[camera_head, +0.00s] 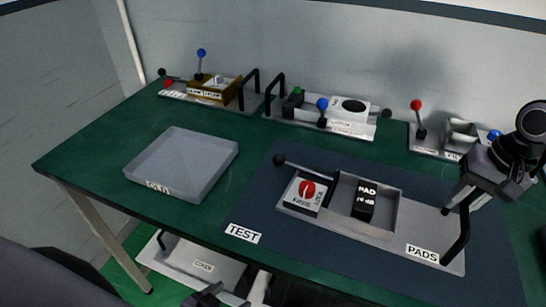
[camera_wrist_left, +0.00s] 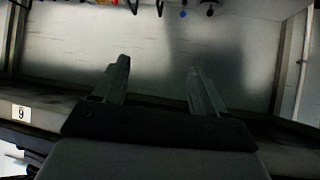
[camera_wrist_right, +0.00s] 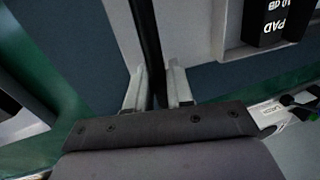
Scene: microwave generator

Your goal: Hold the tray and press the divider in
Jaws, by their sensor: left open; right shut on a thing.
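The grey tray labelled PADS (camera_head: 430,238) lies on the dark TEST mat. A black handle (camera_head: 464,225) stands at its right end. My right gripper (camera_head: 462,200) is shut on this handle; the right wrist view shows the black bar (camera_wrist_right: 148,35) between the fingers (camera_wrist_right: 156,80). The tray's recess holds a black PAD block (camera_head: 365,201), also in the right wrist view (camera_wrist_right: 272,20). A black-knobbed lever (camera_head: 280,160) reaches toward a dark upright piece, perhaps the divider (camera_head: 331,190). My left gripper (camera_wrist_left: 160,75) is open and empty, away from the tray.
A shallow grey bin (camera_head: 180,150) stands on the green table (camera_head: 110,135) at the left. Several lever fixtures line the back, including one with a brown box (camera_head: 213,90) and one with a red knob (camera_head: 416,104). The mat's front left (camera_head: 290,240) is clear.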

